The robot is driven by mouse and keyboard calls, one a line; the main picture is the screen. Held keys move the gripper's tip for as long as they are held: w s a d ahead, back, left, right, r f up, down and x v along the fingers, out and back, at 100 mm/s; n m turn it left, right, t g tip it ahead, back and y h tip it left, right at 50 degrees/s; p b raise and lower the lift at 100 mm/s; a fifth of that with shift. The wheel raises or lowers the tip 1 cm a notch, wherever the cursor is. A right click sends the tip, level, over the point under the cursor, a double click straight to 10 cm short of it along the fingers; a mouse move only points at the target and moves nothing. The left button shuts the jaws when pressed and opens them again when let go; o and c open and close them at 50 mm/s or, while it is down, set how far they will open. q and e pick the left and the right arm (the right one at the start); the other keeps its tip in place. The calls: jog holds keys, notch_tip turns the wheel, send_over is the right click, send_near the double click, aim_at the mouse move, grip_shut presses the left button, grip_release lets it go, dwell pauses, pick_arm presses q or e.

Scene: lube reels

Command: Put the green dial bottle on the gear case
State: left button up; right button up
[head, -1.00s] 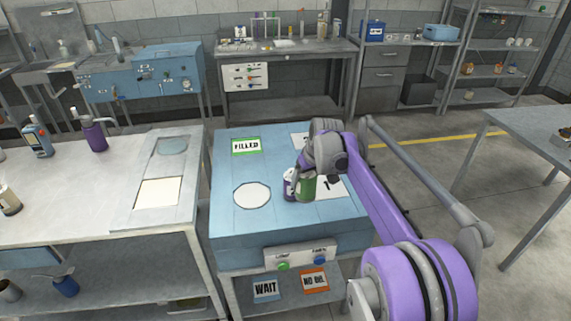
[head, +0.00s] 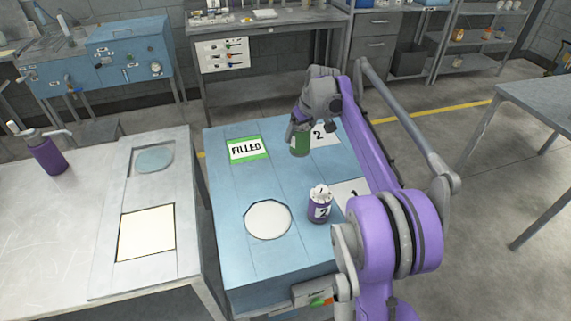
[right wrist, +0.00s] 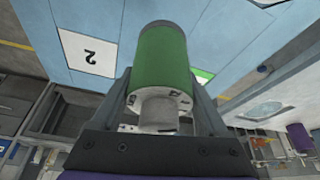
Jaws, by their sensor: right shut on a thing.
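The green dial bottle (head: 300,146) is between the fingers of my right gripper (head: 299,127), which is shut on it. It is at the back of the blue table, left of the card marked 2 (head: 324,134). The right wrist view shows the green bottle (right wrist: 163,62) with its pale neck toward the palm, between the two fingers of the right gripper (right wrist: 161,88). I cannot tell whether its base touches the table. No gear case is plainly recognisable. My left gripper is out of view.
A purple bottle (head: 319,207) stands on the blue table (head: 232,189), right of a white round pad (head: 268,219). A FILLED sign (head: 248,149) lies at the back left. A grey bench (head: 50,215) on the left carries a purple can (head: 46,155) and a cream square (head: 147,231).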

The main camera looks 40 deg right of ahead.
aim_at(299, 148)
notch_tip(299, 148, down, 6)
jog(key=shift+s+f, duration=0.1)
jog(key=shift+f+b, duration=0.35)
jog(key=shift+f, duration=1.65)
jog(key=shift+f, duration=0.1)
jog(key=o, duration=1.6)
jog(key=shift+c, duration=0.2)
